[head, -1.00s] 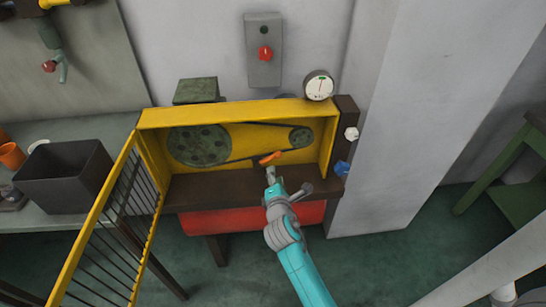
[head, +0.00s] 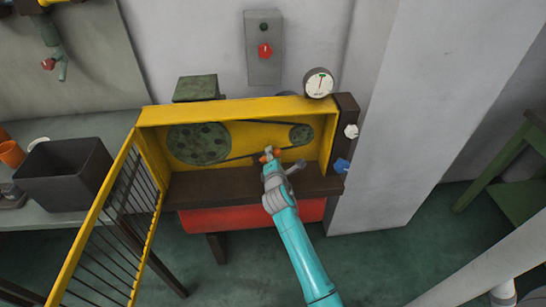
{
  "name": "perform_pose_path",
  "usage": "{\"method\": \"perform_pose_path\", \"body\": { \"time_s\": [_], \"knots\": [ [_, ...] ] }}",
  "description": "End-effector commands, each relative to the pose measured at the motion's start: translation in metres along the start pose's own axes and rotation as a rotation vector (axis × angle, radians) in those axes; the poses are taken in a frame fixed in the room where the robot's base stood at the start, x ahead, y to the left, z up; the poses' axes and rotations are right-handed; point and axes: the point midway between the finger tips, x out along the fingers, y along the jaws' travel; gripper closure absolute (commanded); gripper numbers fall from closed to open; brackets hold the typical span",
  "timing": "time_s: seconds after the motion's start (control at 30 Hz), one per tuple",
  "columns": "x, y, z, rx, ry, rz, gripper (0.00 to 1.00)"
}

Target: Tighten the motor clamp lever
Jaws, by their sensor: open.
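The clamp lever (head: 277,152), a small orange handle, shows just beyond my gripper (head: 269,153) inside the yellow housing (head: 225,109). Most of the lever is hidden behind my gripper. My gripper is open, with its fingers at the lever; whether they touch it I cannot tell. Behind it, a belt (head: 255,123) runs between a large green pulley (head: 199,144) and a small green pulley (head: 300,134).
The yellow barred guard door (head: 113,225) stands swung open at the left. A gauge (head: 319,82) sits on the housing's top right. A white knob (head: 351,131) and a blue knob (head: 341,166) are on its right side. A dark bin (head: 65,180) stands on the left bench.

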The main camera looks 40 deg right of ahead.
Motion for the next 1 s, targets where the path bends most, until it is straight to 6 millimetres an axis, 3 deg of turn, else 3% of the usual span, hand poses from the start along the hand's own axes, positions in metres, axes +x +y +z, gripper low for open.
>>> {"method": "perform_pose_path", "body": {
  "time_s": [0.13,0.3,0.67,1.0],
  "knots": [
    [0.000,0.000,0.000,0.000,0.000,0.000,0.57],
    [0.000,0.000,0.000,0.000,0.000,0.000,0.99],
    [-0.001,0.001,0.000,-0.017,-0.003,-0.001,1.00],
    [-0.003,0.014,-0.002,-0.188,-0.037,-0.010,1.00]
  ]
}}
